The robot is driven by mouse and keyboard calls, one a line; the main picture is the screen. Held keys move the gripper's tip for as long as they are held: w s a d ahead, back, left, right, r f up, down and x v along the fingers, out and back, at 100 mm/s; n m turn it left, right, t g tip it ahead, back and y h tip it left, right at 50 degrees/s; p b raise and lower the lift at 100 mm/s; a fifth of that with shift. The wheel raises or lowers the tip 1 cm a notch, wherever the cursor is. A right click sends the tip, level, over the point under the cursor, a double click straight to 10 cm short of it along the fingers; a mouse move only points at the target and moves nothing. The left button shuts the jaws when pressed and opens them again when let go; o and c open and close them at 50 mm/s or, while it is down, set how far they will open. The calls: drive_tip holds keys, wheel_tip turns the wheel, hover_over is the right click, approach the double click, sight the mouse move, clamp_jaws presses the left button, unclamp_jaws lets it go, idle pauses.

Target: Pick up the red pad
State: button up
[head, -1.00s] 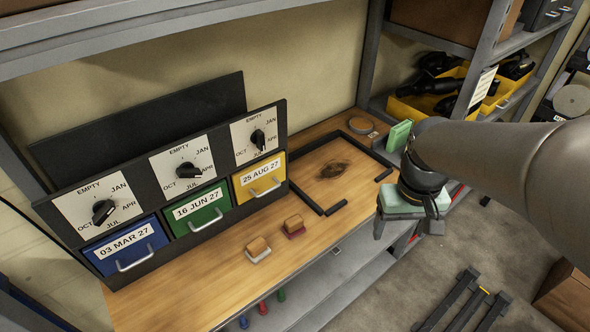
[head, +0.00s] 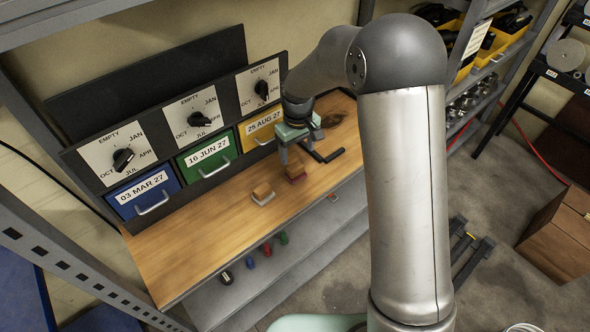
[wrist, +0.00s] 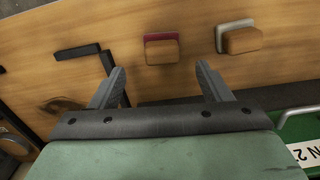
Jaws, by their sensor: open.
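The red pad (head: 297,179) is a small dark-red base with a wooden block on top. It lies on the wooden bench in front of the yellow drawer. In the wrist view the red pad (wrist: 162,37) appears ahead of the fingers, its red edge showing around the wooden block. My gripper (head: 297,158) is open and empty, just behind and above the pad in the head view. In the wrist view my gripper's two fingers (wrist: 160,70) are spread, with the pad roughly between their lines and apart from both.
A similar pale grey pad (head: 262,201) with a wooden block lies left of the red one. Behind stand blue (head: 144,192), green (head: 208,156) and yellow (head: 262,128) drawers with dials above. A black frame corner (head: 328,157) lies at right. The bench's left front is clear.

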sight(296, 166)
drive_tip(key=f, duration=0.2)
drive_tip(key=f+p, duration=0.1)
drive_tip(key=f, duration=0.2)
drive_tip(key=f+p, duration=0.1)
drive_tip(key=f, duration=0.2)
drive_tip(key=shift+w+a, duration=0.15)
drive_tip(key=shift+a, duration=0.1)
drive_tip(key=c, duration=1.1)
